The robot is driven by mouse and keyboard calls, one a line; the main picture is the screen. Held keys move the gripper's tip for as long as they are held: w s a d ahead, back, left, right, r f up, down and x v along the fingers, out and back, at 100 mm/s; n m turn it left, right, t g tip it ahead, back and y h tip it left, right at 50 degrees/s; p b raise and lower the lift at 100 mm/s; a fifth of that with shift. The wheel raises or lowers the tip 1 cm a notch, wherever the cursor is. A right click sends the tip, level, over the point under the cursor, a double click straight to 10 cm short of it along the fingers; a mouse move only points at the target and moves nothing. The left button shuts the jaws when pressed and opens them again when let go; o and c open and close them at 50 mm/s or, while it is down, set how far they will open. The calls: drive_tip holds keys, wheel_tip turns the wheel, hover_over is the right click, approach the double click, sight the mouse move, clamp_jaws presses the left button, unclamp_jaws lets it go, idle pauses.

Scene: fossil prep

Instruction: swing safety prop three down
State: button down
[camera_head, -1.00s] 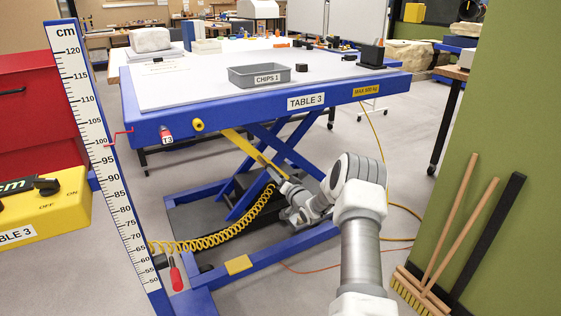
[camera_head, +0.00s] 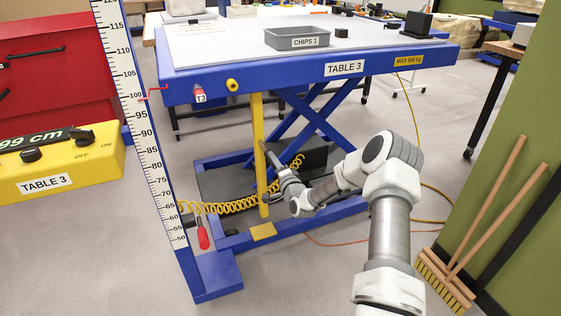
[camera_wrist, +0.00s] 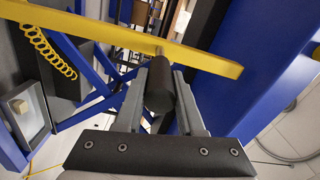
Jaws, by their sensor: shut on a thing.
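The safety prop (camera_head: 257,120) of table 3 is a yellow bar. It hangs nearly upright below the blue table edge, and its lower end is just above a yellow pad (camera_head: 263,232) on the blue base frame. I cannot tell whether they touch. My gripper (camera_head: 270,158) is at the bar's middle. In the wrist view, my gripper (camera_wrist: 162,78) is shut on the dark round handle (camera_wrist: 159,92) that sticks out from the yellow bar (camera_wrist: 120,36). The lift table (camera_head: 290,79) stands raised on crossed blue legs.
A red-handled tool (camera_head: 203,233) hangs on a coiled yellow hose (camera_head: 222,208) left of the prop. A cm scale post (camera_head: 150,140) and yellow control box (camera_head: 60,165) stand left. Brooms (camera_head: 490,210) lean at the right wall. A grey chips tray (camera_head: 297,38) is on the table.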

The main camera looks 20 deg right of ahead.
drive_tip(key=shift+a+f, duration=0.1)
drive_tip(key=shift+a, duration=0.4)
drive_tip(key=c, duration=0.5)
unclamp_jaws()
drive_tip(key=shift+d, duration=0.1)
drive_tip(key=shift+s+d, duration=0.1)
drive_tip(key=shift+s, duration=0.5)
drive_tip(key=s+p, duration=0.4)
drive_tip(key=s, duration=1.2)
drive_tip(key=shift+s+d, duration=0.1)
drive_tip(key=shift+d, duration=0.1)
